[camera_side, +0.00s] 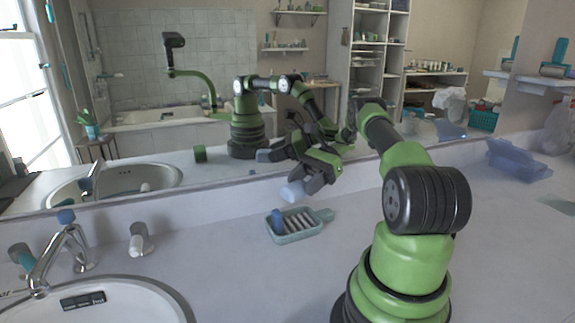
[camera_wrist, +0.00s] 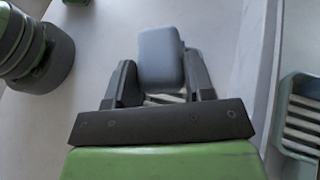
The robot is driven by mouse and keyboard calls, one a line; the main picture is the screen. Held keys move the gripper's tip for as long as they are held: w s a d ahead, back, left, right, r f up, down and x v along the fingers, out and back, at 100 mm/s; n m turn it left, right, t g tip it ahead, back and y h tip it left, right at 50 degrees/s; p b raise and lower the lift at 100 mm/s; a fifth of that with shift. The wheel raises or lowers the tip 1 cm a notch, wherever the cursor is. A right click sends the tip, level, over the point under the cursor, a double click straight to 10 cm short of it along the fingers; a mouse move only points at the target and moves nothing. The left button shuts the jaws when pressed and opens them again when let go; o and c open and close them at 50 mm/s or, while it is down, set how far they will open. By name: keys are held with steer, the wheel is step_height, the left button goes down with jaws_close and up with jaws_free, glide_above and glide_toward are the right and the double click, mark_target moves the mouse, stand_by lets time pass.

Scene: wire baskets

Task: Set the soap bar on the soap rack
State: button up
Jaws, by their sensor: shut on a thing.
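The soap bar (camera_side: 292,192) is a pale blue-grey rounded block. My gripper (camera_side: 307,182) is shut on it and holds it in the air above the soap rack (camera_side: 312,231). In the wrist view the soap bar (camera_wrist: 160,58) sits between the two dark fingers of my gripper (camera_wrist: 163,76). The rack is a shallow green-grey tray with pale slats on the counter. The bar is apart from the rack in the side view.
A sink (camera_side: 150,295) with a faucet (camera_side: 70,245) is at the left. A mirror backs the counter and reflects my arm. A translucent blue basket (camera_side: 518,160) stands at the far right. The counter's right is mostly clear.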

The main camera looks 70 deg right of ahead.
mark_target(305, 218)
steer(key=shift+s+f, duration=0.2)
steer(key=shift+f, duration=0.05)
steer(key=shift+d, duration=0.15)
steer(key=shift+f, duration=2.9)
steer(key=shift+f, duration=0.65)
steer(key=o, duration=1)
steer(key=shift+o, duration=0.4)
steer(key=shift+o, duration=0.6)
